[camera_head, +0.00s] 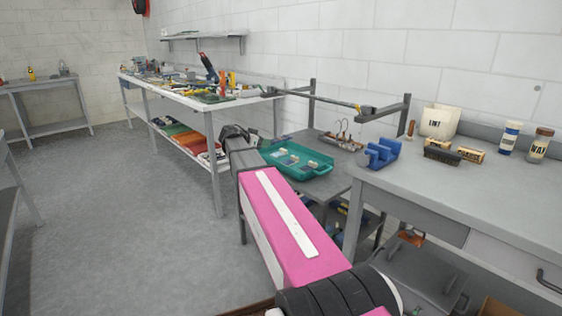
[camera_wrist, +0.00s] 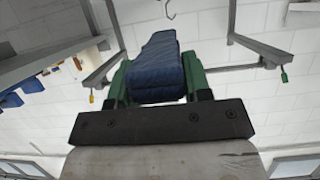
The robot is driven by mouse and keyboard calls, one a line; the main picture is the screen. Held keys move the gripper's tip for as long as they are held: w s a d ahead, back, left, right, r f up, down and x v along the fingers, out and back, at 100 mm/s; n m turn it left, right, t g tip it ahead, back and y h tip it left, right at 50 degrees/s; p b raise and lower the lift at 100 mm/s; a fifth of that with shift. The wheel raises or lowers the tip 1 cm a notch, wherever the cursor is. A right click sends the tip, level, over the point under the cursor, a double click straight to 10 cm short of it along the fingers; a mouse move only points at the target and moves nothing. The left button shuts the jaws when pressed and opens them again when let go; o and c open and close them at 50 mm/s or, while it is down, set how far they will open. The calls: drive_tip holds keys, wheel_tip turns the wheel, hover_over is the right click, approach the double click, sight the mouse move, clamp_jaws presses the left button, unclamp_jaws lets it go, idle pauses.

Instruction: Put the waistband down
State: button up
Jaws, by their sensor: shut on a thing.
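In the wrist view, a dark blue folded cloth piece, which looks like the waistband (camera_wrist: 160,62), sits between the two green fingers of my gripper (camera_wrist: 157,78). My gripper is shut on it, and the cloth sticks out beyond the fingertips. In the head view, my pink and white arm reaches forward, and my gripper (camera_head: 236,133) is small and dark at its far end, beside the teal tray. The waistband cannot be clearly made out there.
A teal tray (camera_head: 297,158) with small items lies on a low grey table. A metal rail frame (camera_head: 325,98) stands behind it. A blue holder (camera_head: 383,152), white bin (camera_head: 440,122) and bottles stand on the right bench (camera_head: 470,185). A cluttered workbench (camera_head: 190,98) is beyond; the left floor is clear.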

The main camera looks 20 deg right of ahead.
drive_tip(key=shift+w+d+f, duration=0.8)
drive_tip(key=shift+d+f, duration=0.6)
drive_tip(key=shift+f, duration=0.25)
drive_tip(key=shift+w+d+f, duration=0.85)
drive_tip(key=shift+d+f, duration=0.6)
drive_tip(key=shift+f, duration=0.2)
drive_tip(key=shift+w+d+f, duration=0.8)
drive_tip(key=shift+d+f, duration=0.6)
drive_tip(key=shift+f, duration=0.25)
drive_tip(key=shift+f, duration=0.3)
drive_tip(key=o, duration=1)
drive_tip(key=shift+c, duration=0.2)
